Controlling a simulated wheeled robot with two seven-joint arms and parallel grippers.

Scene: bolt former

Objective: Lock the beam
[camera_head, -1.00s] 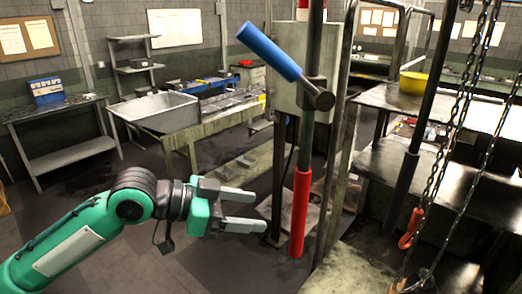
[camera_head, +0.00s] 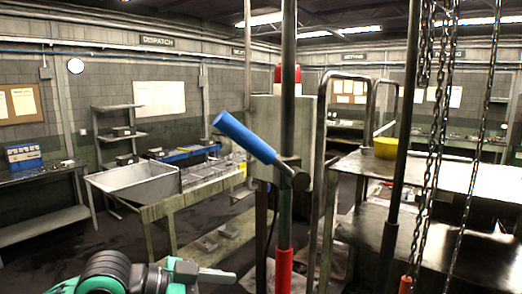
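A green upright pole (camera_head: 285,215) stands near the middle of the view, with a red sleeve (camera_head: 284,262) low on it. A lever with a blue handle (camera_head: 245,136) joins the pole at a dark pivot (camera_head: 294,174) and slants up to the left. I cannot tell which part is the beam. My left gripper (camera_head: 222,286) is at the bottom edge, left of and apart from the red sleeve. Its upper finger shows; its lower finger is cut off by the frame, and nothing shows in its grip. My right gripper is not in view.
Hanging chains (camera_head: 436,150) and a dark bar (camera_head: 400,140) are on the right. A metal table with a yellow bowl (camera_head: 386,147) stands behind them. Open floor lies at lower left.

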